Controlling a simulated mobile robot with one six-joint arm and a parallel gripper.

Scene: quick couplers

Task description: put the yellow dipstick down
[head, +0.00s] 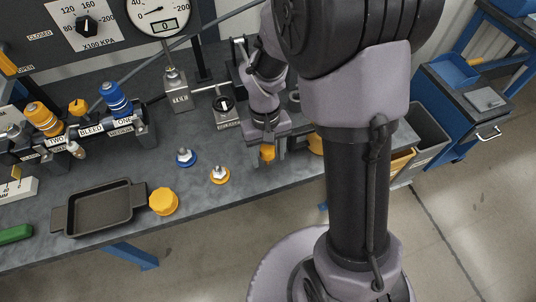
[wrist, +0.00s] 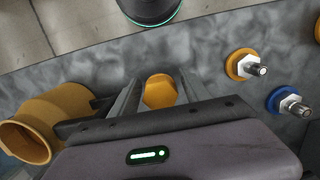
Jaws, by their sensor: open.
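My gripper (head: 268,158) is open above the front part of the grey bench, its fingers pointing down. A yellow knob-like piece (head: 267,152), which looks like the head of the yellow dipstick, sits between the two fingers. In the wrist view the same yellow piece (wrist: 160,91) shows end-on between the open fingers (wrist: 157,80), with a gap visible on its right side. No shaft of the dipstick shows, and I cannot tell whether the piece rests on the bench.
Couplings with an orange collar (head: 220,175) and a blue collar (head: 185,157) lie nearby. A yellow cap (head: 164,201) and a dark tray (head: 98,209) are farther left. The bench's front edge is near.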

